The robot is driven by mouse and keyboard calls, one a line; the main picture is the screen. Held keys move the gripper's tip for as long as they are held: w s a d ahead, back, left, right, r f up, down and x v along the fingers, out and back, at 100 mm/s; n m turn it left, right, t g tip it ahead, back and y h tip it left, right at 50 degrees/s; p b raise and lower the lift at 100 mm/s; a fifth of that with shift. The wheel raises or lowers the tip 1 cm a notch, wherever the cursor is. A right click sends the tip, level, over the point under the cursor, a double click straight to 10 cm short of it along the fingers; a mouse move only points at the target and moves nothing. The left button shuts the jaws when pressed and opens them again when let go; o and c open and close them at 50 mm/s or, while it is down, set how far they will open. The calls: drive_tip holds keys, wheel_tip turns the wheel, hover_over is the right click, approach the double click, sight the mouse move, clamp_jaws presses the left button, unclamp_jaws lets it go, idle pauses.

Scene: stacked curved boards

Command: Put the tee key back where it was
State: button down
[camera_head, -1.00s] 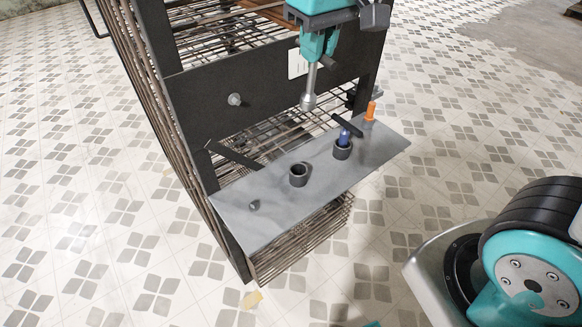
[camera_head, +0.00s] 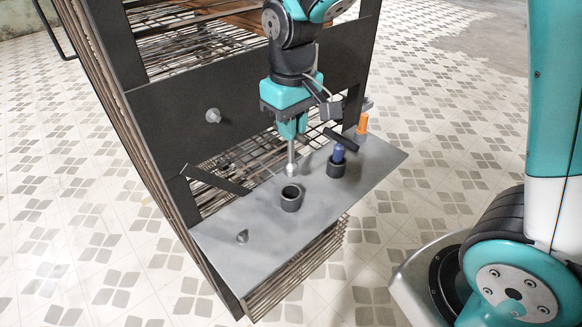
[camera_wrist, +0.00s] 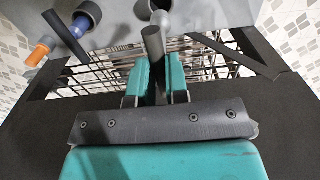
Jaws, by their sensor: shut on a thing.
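My gripper (camera_head: 290,134) points down over the shelf and is shut on the tee key (camera_head: 291,158). The key hangs upright as a grey metal shaft with a wider, pale lower end. In the wrist view the key (camera_wrist: 153,43) reaches out from between the teal fingers (camera_wrist: 152,82); its upper part is hidden by the gripper. In the head view its lower end shows just behind an empty dark round holder (camera_head: 291,199) on the grey shelf (camera_head: 262,220). I cannot tell the exact gap between them.
A second holder (camera_head: 336,168) to the right contains a blue-handled tool (camera_head: 338,153). An orange-handled tool (camera_head: 362,123) stands farther right. Dark diagonal braces (camera_head: 215,180) join shelf and panel (camera_head: 165,120). A small knob (camera_head: 242,236) sits at the shelf's left.

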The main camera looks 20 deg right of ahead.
sight(292, 162)
wheel_tip(292, 162, down, 10)
drive_tip(key=shift+f+p, duration=0.15)
drive_tip(key=shift+p, duration=0.15)
drive_tip(key=c, duration=1.1)
unclamp_jaws()
wheel_tip(292, 162, up, 12)
drive_tip(key=shift+f+b, duration=0.1)
drive_tip(key=shift+b, duration=0.65)
drive_tip(key=s+a+r+n+y, duration=0.1)
drive_tip(key=s, duration=0.5)
drive_tip(key=s+a+r+n+y, duration=0.1)
drive_tip(key=s+a+r, duration=0.1)
drive_tip(key=s, duration=0.4)
drive_tip(key=s+a+r+n+y, duration=0.1)
drive_tip(key=s+y, duration=0.1)
drive_tip(key=s, duration=0.4)
drive_tip(key=shift+s+a+r, duration=0.2)
drive_tip(key=shift+a+r, duration=0.1)
drive_tip(key=shift+r, duration=0.1)
